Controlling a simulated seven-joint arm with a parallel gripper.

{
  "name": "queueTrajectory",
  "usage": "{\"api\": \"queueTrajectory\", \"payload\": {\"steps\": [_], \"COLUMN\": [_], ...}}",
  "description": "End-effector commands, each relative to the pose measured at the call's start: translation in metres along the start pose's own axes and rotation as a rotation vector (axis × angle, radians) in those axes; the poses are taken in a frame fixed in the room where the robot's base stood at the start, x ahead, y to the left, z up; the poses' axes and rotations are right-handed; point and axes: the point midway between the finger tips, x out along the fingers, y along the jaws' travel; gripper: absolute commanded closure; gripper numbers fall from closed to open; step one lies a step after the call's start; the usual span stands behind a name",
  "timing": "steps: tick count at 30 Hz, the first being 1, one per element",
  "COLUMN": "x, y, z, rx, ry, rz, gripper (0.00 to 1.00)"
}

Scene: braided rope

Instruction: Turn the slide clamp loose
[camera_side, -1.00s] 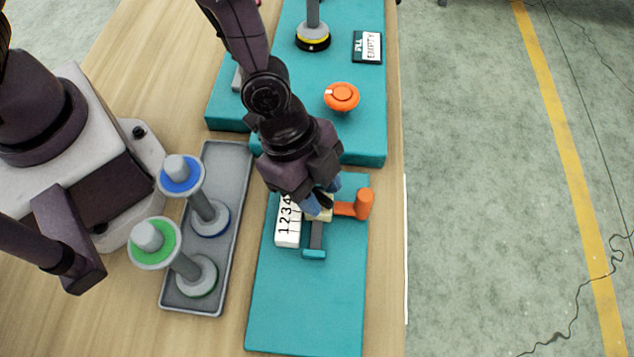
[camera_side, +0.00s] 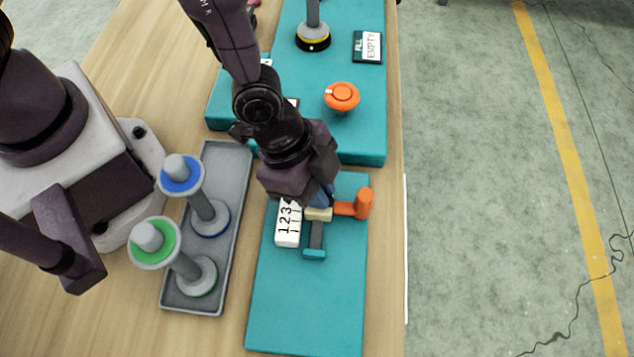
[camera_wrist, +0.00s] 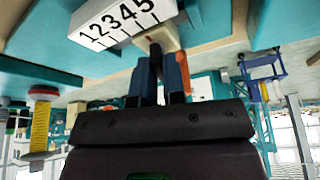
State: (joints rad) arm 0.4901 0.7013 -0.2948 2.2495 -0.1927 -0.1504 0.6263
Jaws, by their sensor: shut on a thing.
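The slide clamp is on the teal plate (camera_side: 305,305); its beige block (camera_side: 318,214) sits on a dark rail (camera_side: 316,236) beside a white numbered scale (camera_side: 287,224). An orange handle (camera_side: 363,203) stands to its right. My gripper (camera_side: 324,203) is over the beige block, coming down from behind it. In the wrist view my two blue-and-dark fingers (camera_wrist: 165,75) are close together at the beige block (camera_wrist: 157,38), shut on a small part of the clamp that is mostly hidden. The scale (camera_wrist: 125,20) is just beyond them.
A grey tray (camera_side: 170,285) with a blue-topped spool (camera_side: 182,172) and a green-topped spool (camera_side: 153,240) is at left. Behind are an orange knob (camera_side: 341,97), a post with a yellow-ringed base (camera_side: 313,40) and a FULL/EMPTY sign (camera_side: 367,47). The teal plate's front is clear.

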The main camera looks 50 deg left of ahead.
Motion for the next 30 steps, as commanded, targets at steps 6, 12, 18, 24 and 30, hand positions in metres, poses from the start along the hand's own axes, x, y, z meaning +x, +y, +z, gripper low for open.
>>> {"api": "queueTrajectory", "payload": {"steps": [6,12,18,24,30], "x": [-0.0001,0.0,0.0002,0.0004,0.0003], "y": [0.0022,0.0031,0.0035,0.0031,0.0024], "z": [-0.0003,-0.0006,-0.0004,-0.0003,-0.0009], "rx": [-0.182,-0.359,-0.53,-0.635,-0.714], "ry": [0.0,0.0,-0.001,-0.002,0.003], "rz": [-0.078,-0.15,-0.221,-0.264,-0.296], "gripper": [1.0,1.0,1.0,1.0,1.0]}}
